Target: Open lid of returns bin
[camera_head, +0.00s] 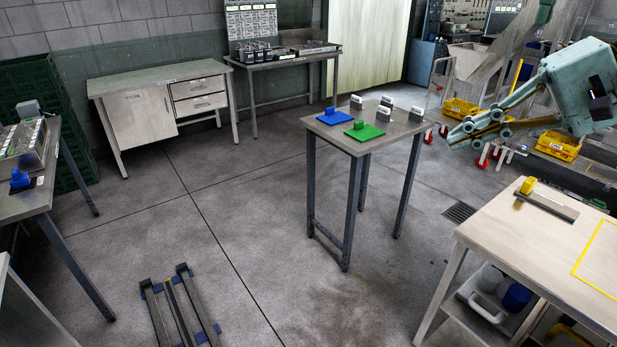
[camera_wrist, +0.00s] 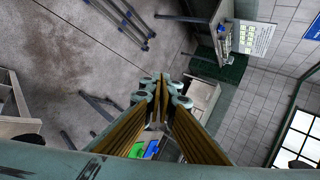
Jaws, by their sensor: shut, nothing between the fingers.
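My gripper (camera_head: 462,134) is in the air at the right of the head view, beyond the small table's right edge, with its fingers pointing left. In the wrist view my gripper (camera_wrist: 161,84) has its fingertips together with nothing between them. I cannot make out a lidded bin marked as the returns bin in either view. Two yellow containers, one (camera_head: 460,108) behind my gripper and one (camera_head: 558,146) below my wrist, look open-topped. My arm hides part of the area behind it.
A small table (camera_head: 383,143) holds a blue plate (camera_head: 332,121), a green plate (camera_head: 364,133) and several small grey blocks. A pale workbench (camera_head: 545,245) stands at front right. A drawer bench (camera_head: 150,78) is at the back left. Metal rails (camera_head: 180,305) lie on the floor. The middle floor is clear.

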